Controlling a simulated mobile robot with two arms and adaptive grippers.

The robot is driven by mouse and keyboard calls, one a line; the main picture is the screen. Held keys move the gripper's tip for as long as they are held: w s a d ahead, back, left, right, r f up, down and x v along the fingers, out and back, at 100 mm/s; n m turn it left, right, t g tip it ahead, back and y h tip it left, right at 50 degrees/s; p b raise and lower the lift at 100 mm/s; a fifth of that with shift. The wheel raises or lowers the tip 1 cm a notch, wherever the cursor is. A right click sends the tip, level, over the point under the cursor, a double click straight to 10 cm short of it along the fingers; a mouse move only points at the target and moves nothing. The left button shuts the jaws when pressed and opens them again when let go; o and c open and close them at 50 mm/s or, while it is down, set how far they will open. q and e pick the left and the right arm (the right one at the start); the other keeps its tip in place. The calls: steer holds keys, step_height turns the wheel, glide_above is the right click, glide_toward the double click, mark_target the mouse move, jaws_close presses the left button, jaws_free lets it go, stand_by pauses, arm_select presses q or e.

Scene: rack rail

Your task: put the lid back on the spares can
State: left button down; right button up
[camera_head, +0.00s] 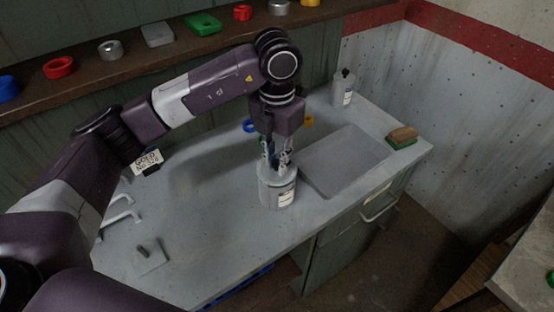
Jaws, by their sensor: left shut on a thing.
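A grey can (270,195) with a white label stands upright on the grey bench top, near its front edge. My left gripper (277,165) points straight down over the can, its fingers shut at the lid (289,174). The lid is at the can's mouth and looks about level. The fingers hide part of the lid, and I cannot tell whether it is fully seated or slightly above the rim. The label is too small to read. My right gripper is not in view.
Another grey can (343,92) with a dark knob stands at the back right. A flat grey plate (345,160) lies right of the can, and a brush (402,138) lies further right. Handles (121,218) and a small plate (148,259) lie left. A shelf (130,68) runs behind.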

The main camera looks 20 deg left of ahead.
arm_select(q)
steer(key=shift+f, duration=0.1)
stand_by(0.4)
steer(key=shift+f+b, duration=0.1)
steer(key=shift+b, duration=0.4)
stand_by(0.4)
stand_by(0.4)
steer(key=c, duration=1.2)
jaws_free()
steer(key=shift+c, duration=0.2)
steer(key=shift+r+p, duration=1.9)
steer(key=shift+r, duration=1.65)
steer(key=shift+c, duration=0.4)
